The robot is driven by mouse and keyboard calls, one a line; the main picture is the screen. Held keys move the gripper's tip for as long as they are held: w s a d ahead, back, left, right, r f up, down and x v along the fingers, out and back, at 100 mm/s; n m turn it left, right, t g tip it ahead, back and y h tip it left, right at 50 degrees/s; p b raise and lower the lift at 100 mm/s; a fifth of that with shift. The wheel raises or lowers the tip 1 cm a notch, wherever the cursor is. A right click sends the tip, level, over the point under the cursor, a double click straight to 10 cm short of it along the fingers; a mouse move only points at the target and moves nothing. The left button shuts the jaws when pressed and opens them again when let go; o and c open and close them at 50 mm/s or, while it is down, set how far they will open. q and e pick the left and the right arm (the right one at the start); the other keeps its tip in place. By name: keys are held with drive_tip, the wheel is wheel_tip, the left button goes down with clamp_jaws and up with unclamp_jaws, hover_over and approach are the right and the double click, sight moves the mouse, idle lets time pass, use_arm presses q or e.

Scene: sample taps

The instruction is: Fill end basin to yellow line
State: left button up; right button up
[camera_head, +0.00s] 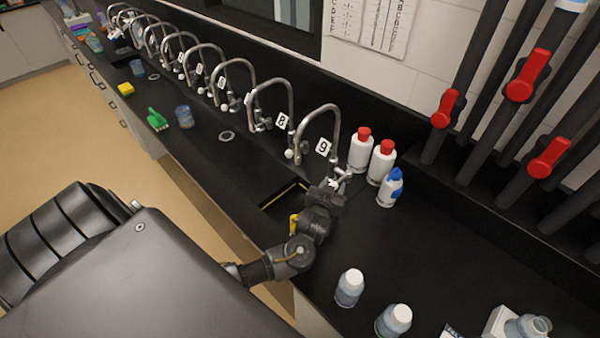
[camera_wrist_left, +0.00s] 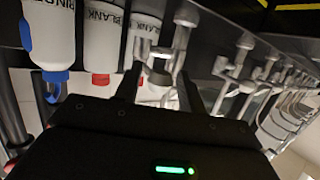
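The end basin (camera_head: 268,207) is a dark sink in the black counter, partly hidden behind my left arm. A yellow line (camera_head: 290,195) shows along its inside wall; I cannot make out any water. The tall curved tap tagged 9 (camera_head: 325,108) stands behind it. My left gripper (camera_head: 338,180) is at the base of this tap, by its valve. In the left wrist view the two dark fingers (camera_wrist_left: 160,92) are apart, with the tap's valve part (camera_wrist_left: 160,72) between or just beyond them. I cannot tell whether they touch it. My right gripper is out of view.
Two white red-capped bottles (camera_head: 372,158) and a blue-topped bottle (camera_head: 390,188) stand close right of the gripper. White-capped bottles (camera_head: 349,288) stand at the front. Several more taps (camera_head: 235,85) run away left. A green brush (camera_head: 157,120) lies on the counter.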

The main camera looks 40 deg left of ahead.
use_arm(q)
drive_tip(key=shift+s+r, duration=0.1)
drive_tip(key=shift+s+d+r+p, duration=0.15)
drive_tip(key=shift+s+p, duration=0.1)
drive_tip(key=shift+p, duration=0.2)
drive_tip(key=p+v, duration=0.1)
drive_tip(key=v, duration=0.6)
drive_tip(key=shift+s, duration=0.2)
